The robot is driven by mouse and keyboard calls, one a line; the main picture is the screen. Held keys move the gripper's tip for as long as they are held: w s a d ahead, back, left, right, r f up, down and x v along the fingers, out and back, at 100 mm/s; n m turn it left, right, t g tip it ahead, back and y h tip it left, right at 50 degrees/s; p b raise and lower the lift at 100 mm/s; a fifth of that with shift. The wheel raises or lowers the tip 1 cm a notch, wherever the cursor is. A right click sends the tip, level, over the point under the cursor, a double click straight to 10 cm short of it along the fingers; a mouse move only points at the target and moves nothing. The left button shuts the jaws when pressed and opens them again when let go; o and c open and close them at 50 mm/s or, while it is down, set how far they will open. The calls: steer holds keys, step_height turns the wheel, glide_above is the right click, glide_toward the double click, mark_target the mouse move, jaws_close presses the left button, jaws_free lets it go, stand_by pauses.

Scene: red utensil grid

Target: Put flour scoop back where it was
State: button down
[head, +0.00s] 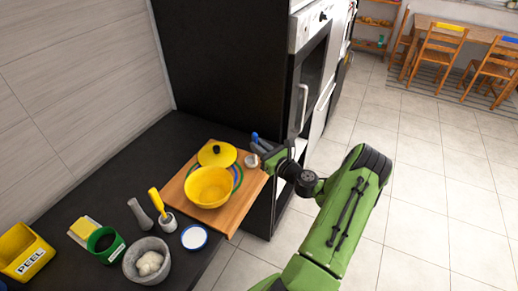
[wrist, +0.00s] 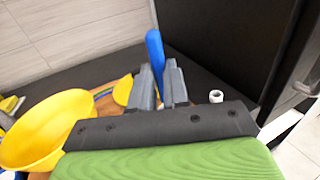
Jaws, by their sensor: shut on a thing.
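My gripper (head: 262,148) is at the right back corner of the wooden board (head: 231,219). It is shut on a blue long thing, apparently the flour scoop (head: 255,137). In the wrist view the blue piece (wrist: 154,48) rises upright between the two grey fingers (wrist: 160,86). Its lower part is hidden behind the fingers and the gripper body, so its full shape cannot be told. A yellow bowl (head: 209,187) stands on the board, left of my gripper; it also shows in the wrist view (wrist: 45,130).
A yellow lid (head: 217,154) and a small white item (head: 251,161) are near the gripper. A yellow-handled utensil (head: 157,201), grey bowl (head: 146,259), green cup (head: 105,245) and yellow PEEL bin (head: 23,252) stand front left. A black tall unit (head: 225,70) is close behind.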

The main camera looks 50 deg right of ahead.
steer(key=shift+r, duration=0.1)
steer(key=c, duration=1.1)
jaws_free()
steer(key=shift+f, duration=0.2)
